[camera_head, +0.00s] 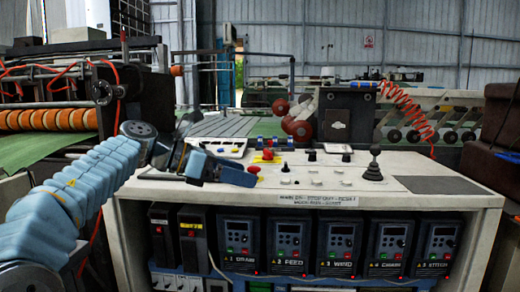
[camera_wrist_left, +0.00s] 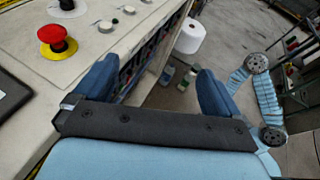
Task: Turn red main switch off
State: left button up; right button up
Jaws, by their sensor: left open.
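Two red controls stand on the console's top panel; I cannot read a label on either. A red mushroom-shaped knob (camera_head: 253,169) on a yellow base shows larger in the left wrist view (camera_wrist_left: 57,36). My left gripper (camera_head: 235,172) is just left of the nearer red knob, apart from the controls. Its blue fingers (camera_wrist_left: 160,90) are spread with nothing between them. My right gripper does not show in either view.
A black joystick (camera_head: 374,165) and several small knobs stand farther right on the panel. Labelled drive units (camera_head: 290,240) line the console's front. A white roll (camera_wrist_left: 190,36) and bottles are on the floor beside the console. Rollers and a machine bed lie behind.

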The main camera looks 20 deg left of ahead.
aim_at(268, 156)
jog(key=i+j, duration=0.85)
jog(key=i, duration=0.15)
